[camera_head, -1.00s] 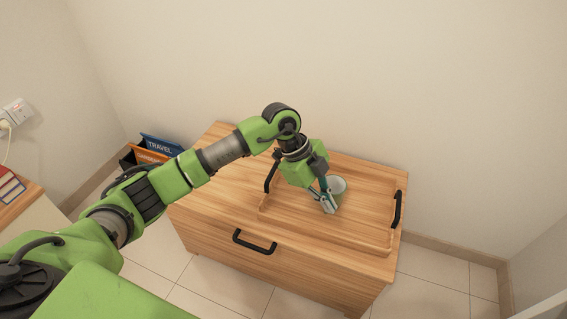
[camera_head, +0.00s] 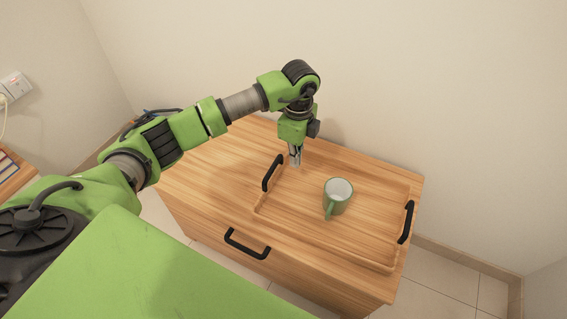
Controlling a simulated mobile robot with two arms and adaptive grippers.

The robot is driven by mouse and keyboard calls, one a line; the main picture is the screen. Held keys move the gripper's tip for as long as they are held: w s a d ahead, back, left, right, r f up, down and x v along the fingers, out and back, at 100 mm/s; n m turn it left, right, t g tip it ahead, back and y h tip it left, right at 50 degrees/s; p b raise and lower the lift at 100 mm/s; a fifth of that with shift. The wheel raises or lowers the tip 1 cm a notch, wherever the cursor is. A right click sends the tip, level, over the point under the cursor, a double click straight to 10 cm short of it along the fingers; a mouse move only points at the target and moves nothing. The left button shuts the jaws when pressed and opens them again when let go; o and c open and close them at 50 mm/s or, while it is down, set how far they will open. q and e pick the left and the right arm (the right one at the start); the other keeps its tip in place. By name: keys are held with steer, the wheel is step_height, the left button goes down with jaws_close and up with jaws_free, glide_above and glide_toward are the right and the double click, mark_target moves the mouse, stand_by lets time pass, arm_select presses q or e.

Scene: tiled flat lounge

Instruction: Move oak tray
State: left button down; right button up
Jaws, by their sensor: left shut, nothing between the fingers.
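The oak tray (camera_head: 350,238) lies on top of a wooden chest. It has a black handle (camera_head: 272,173) at its left end and another black handle (camera_head: 406,222) at its right end. A green mug (camera_head: 338,197) with a pale inside stands upright in the tray. My left gripper (camera_head: 295,163) is shut and empty. It points down above the tray's back left part, just right of the left handle and apart from the mug. I cannot tell how high its tips are above the tray. My right gripper is not in view.
The wooden chest (camera_head: 200,180) has a black drawer handle (camera_head: 247,244) on its front. Its top is bare left of the tray. Walls stand behind and to the right. A surface with books (camera_head: 8,168) is at the far left. Tiled floor (camera_head: 432,290) shows at the right.

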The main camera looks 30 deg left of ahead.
arm_select(q)
step_height(320, 180, down, 4)
steer(key=shift+f+b, duration=0.15)
steer(key=shift+b, duration=0.2)
steer(key=a, duration=0.3)
steer(key=shift+f, duration=0.2)
steer(key=shift+a, duration=0.5)
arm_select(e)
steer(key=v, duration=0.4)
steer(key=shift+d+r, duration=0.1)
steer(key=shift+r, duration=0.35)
arm_select(q)
steer(key=shift+a+r, duration=0.1)
steer(key=shift+a, duration=0.2)
steer(key=a+p, duration=0.1)
steer(key=a, duration=0.7)
steer(key=shift+a, duration=0.4)
steer(key=a, duration=0.8)
steer(key=shift+w+a+p, duration=0.1)
steer(key=shift+a+p, duration=0.05)
steer(key=shift+p, duration=0.2)
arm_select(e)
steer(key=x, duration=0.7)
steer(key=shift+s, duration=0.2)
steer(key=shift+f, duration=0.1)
